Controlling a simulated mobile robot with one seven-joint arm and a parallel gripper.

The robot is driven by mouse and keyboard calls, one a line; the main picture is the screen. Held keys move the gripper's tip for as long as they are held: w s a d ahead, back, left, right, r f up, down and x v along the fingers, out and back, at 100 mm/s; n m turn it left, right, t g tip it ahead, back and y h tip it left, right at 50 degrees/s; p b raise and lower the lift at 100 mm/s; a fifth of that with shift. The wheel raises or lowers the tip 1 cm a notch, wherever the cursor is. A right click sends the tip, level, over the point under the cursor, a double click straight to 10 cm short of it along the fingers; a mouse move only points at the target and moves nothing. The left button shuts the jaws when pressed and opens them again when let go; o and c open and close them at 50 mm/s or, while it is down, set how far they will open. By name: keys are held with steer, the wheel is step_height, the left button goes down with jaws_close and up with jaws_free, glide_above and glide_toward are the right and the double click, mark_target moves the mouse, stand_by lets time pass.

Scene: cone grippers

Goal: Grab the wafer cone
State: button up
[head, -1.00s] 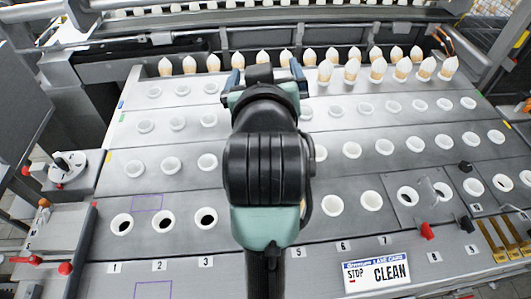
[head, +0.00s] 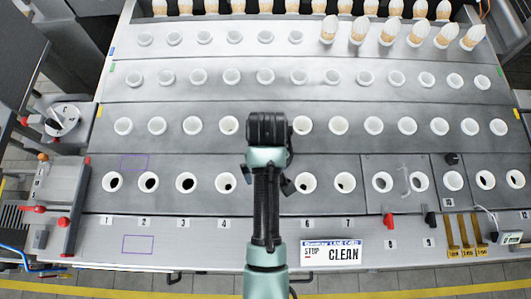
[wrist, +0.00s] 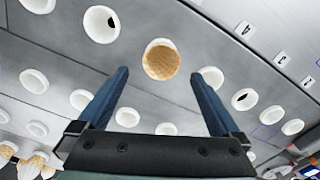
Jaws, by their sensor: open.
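One empty tan wafer cone (wrist: 160,60) sits in a round white holder in the wrist view, its open mouth facing the camera. In the head view my arm hides this holder, around lane 5 of the front row. My gripper (wrist: 160,76) is open and empty. Its two blue fingers point toward the row of holders, one on either side of the cone in the picture. The fingers do not appear to touch the cone; the exact gap in depth is unclear. In the head view only dark parts of the gripper show beside my arm.
Rows of white holders (head: 113,182) stand close around the cone, most of them empty. Several filled cones (head: 391,31) stand in the back right row. A red lever (head: 389,220) and a CLEAN sign (head: 333,252) lie along the front edge.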

steer(key=shift+s+f+p, duration=0.1)
steer(key=shift+f+p, duration=0.75)
steer(key=shift+f, duration=2)
steer(key=shift+c, duration=0.2)
steer(key=c, duration=0.8)
